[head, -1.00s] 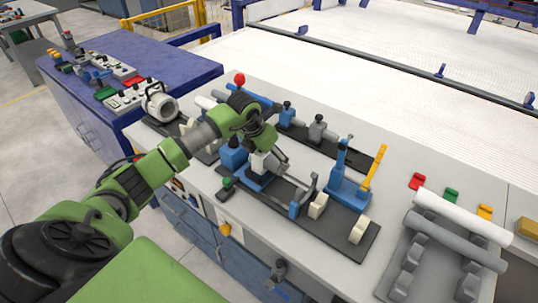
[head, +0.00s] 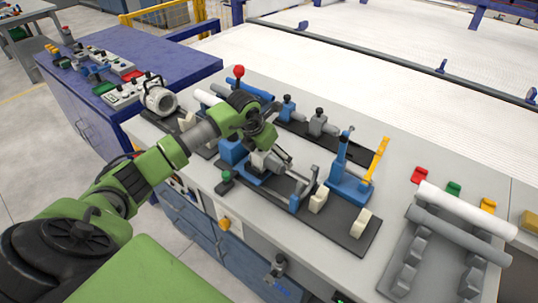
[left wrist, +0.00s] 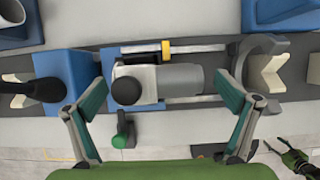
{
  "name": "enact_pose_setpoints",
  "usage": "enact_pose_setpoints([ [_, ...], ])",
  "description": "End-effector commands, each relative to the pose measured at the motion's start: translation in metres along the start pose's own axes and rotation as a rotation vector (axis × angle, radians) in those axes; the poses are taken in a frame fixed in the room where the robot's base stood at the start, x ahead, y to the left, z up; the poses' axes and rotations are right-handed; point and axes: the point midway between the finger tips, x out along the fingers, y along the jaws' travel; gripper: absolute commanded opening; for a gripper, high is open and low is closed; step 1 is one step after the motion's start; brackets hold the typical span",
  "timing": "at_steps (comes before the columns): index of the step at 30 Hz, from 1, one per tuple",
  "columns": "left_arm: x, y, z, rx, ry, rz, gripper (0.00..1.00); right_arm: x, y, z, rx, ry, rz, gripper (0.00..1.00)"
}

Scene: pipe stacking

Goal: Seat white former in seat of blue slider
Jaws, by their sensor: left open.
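The white former (left wrist: 146,80), a pale block with a black knob and a grey cylinder on its right, sits over the blue slider (left wrist: 140,106) in the left wrist view. Blue shows along both long edges of the block. In the head view the former (head: 260,162) is partly covered by my left gripper (head: 281,157). The left gripper (left wrist: 166,101) is open, its fingers spread left and right of the former, apart from it. I cannot tell how deep the former sits. A small green and black jointed part at the wrist view's lower right may be my right gripper (left wrist: 291,156).
The dark base rail (head: 338,228) carries a grey bracket and cream V-blocks (head: 360,222). A blue stand with a yellow lever (head: 377,160) is behind it. A green knob (head: 225,178) is in front. White and grey pipes (head: 460,210) lie in a rack at right.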

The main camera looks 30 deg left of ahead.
Motion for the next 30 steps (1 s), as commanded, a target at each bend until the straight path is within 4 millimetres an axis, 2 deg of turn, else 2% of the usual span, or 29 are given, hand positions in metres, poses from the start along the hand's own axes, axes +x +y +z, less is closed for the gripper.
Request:
enact_pose_setpoints([
  [4,0.001,0.0,-0.002,0.0,0.005,0.0,0.98,0.0,0.004,0.0,-0.002,0.001,0.004,0.55],
  [8,-0.011,0.001,-0.001,0.0,0.001,0.001,0.98,0.0,0.003,-0.001,-0.001,0.002,0.003,0.55],
  [21,-0.098,0.001,0.0,0.001,-0.002,0.003,0.98,0.0,0.0,-0.001,0.0,0.002,0.0,0.55],
  [25,-0.113,0.0,0.0,0.001,-0.001,0.001,0.98,0.0,0.0,-0.002,0.0,0.002,0.0,0.55],
  [30,-0.12,0.0,-0.001,0.0,0.001,0.0,0.98,0.0,0.0,-0.002,0.0,0.002,0.0,0.55],
])
